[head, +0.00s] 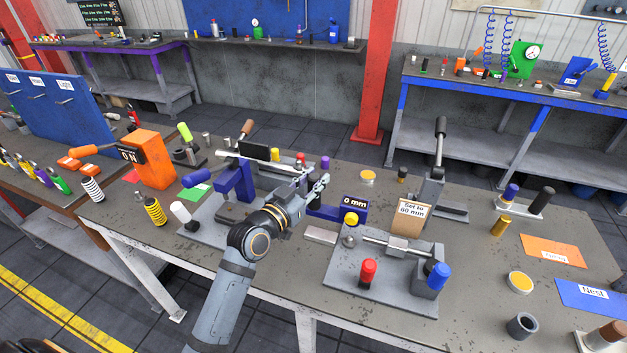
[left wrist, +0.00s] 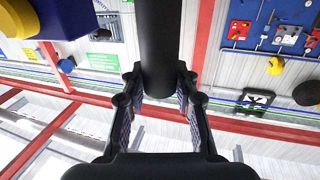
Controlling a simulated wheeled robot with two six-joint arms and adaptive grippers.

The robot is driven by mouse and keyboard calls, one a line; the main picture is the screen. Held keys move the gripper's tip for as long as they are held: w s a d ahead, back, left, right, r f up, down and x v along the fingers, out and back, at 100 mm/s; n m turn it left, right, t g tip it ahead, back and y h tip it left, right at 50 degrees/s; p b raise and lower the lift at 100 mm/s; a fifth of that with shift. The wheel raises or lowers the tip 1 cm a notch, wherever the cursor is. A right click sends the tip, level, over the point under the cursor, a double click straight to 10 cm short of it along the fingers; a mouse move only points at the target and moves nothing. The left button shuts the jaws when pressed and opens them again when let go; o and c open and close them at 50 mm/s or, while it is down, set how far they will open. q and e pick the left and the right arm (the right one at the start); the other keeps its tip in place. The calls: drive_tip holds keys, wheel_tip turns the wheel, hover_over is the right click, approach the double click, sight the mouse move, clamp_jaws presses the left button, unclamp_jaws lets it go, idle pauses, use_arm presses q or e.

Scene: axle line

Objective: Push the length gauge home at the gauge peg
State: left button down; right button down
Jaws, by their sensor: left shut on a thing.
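My left gripper (head: 320,184) is above the middle of the workbench, beside a blue gauge-like body with a "0 mm" display (head: 354,203) and a yellow knob (head: 351,218). In the left wrist view my left gripper (left wrist: 160,82) has its fingers on both sides of a thick black cylinder (left wrist: 160,35) and is shut on it. A blue body with a yellow end (left wrist: 22,18) shows at upper left there. The gauge peg cannot be clearly made out. My right gripper is not in view.
A grey fixture (head: 345,278) with a red knob (head: 368,271) and a blue knob (head: 438,275) stands to the right. A "Set to" card (head: 411,215) is behind it. An orange box (head: 150,160) stands at left. Small loose parts and colored mats lie at right.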

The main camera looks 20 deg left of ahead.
use_arm(q)
drive_tip(key=shift+f+b, duration=0.35)
drive_tip(key=shift+f, duration=0.3)
wheel_tip(320, 180, down, 4)
drive_tip(key=b, duration=0.3)
drive_tip(key=shift+r+b, duration=0.1)
drive_tip(key=shift+b, duration=0.2)
idle(0.6)
idle(0.4)
